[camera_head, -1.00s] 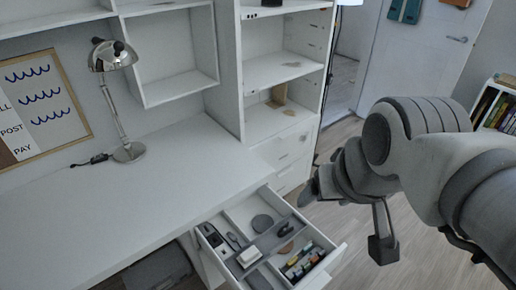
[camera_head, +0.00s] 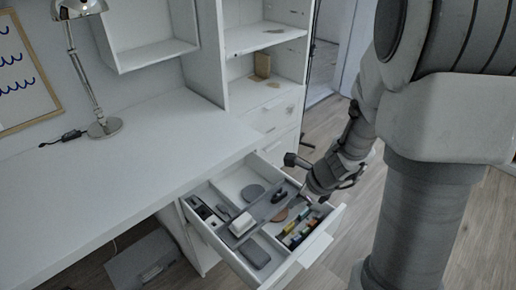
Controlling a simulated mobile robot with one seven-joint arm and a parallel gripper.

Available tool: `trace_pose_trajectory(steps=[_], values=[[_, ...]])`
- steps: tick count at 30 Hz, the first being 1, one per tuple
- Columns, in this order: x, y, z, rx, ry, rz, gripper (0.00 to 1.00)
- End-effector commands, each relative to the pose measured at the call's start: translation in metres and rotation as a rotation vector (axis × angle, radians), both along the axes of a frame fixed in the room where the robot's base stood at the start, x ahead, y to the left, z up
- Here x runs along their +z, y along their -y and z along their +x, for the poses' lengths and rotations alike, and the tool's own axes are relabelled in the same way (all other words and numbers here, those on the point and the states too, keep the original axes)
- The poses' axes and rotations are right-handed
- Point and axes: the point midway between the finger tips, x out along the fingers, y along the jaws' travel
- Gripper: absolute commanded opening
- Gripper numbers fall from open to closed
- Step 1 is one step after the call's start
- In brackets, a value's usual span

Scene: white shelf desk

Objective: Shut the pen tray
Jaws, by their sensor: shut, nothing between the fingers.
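The pen tray is a white drawer (camera_head: 314,248) pulled out from under the desk's right end, and it stands open. Its front panel faces the lower right. Inside are a grey divider strip, a white block (camera_head: 241,223), dark round and flat pieces, and a row of coloured markers (camera_head: 298,229). My gripper (camera_head: 306,200) is at the drawer's back right side, close above its right edge. It is shut and holds nothing. I cannot tell whether it touches the drawer, as the fingertips are small and dark here.
The white desk top (camera_head: 130,150) carries a chrome lamp (camera_head: 103,126) at left. A shelf unit (camera_head: 262,85) with closed drawers stands behind the open drawer. A grey box (camera_head: 145,262) sits on the floor below the desk. Wooden floor is free to the right.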

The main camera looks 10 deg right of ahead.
Motion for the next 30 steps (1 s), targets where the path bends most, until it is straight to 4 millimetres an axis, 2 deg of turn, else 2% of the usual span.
trace_pose_trajectory(steps=[1, 3, 10, 14, 27, 30], values=[[-0.022, 0.007, -0.001, -0.076, -0.035, 0.012, 0.00], [-0.036, 0.013, -0.001, -0.157, -0.064, 0.023, 0.00], [-0.056, 0.019, -0.001, -0.247, -0.095, 0.033, 0.00], [-0.072, 0.015, 0.004, -0.244, -0.094, 0.033, 0.00], [-0.147, -0.003, 0.028, -0.241, -0.092, 0.033, 0.00], [-0.139, -0.013, 0.042, -0.236, -0.089, 0.031, 0.00]])
